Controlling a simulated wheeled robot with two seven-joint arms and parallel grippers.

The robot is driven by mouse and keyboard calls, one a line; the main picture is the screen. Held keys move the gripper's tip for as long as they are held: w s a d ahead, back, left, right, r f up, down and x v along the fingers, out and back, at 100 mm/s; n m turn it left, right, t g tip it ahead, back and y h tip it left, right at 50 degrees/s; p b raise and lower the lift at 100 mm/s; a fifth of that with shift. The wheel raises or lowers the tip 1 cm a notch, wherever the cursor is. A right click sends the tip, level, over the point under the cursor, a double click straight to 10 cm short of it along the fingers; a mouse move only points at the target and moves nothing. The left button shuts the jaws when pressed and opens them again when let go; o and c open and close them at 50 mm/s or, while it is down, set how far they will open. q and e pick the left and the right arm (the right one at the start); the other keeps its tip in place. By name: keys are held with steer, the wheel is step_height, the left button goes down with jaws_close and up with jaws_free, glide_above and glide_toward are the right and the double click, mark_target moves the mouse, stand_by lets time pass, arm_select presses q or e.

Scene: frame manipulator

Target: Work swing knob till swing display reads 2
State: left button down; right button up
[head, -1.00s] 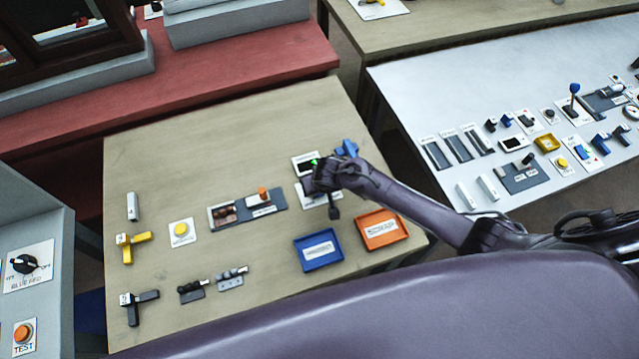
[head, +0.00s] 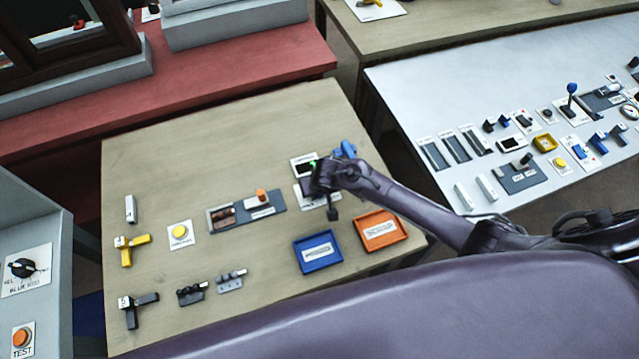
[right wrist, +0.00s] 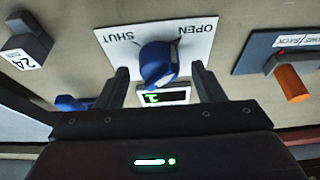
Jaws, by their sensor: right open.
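A blue knob (right wrist: 157,62) sits on a white plate (right wrist: 195,40) marked OPEN and SHUT, inverted in the right wrist view. A small dark display (right wrist: 178,96) beside it shows a green character, partly hidden and not clearly readable. My right gripper (right wrist: 164,82) is open, with one finger on each side of the knob and visible gaps to it. In the head view my right gripper (head: 318,182) covers the knob, and a display (head: 302,168) shows beside it. Which label names the swing knob is too small to read. My left gripper is not in view.
Near the gripper are a blue tray (head: 300,257), an orange tray (head: 365,246) and a blue part (head: 345,149). A slider with an orange handle (right wrist: 290,82) lies right of the knob in the wrist view. A dark numbered block (right wrist: 27,40) is at left.

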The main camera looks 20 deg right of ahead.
steer(key=v, duration=0.7)
stand_by(0.5)
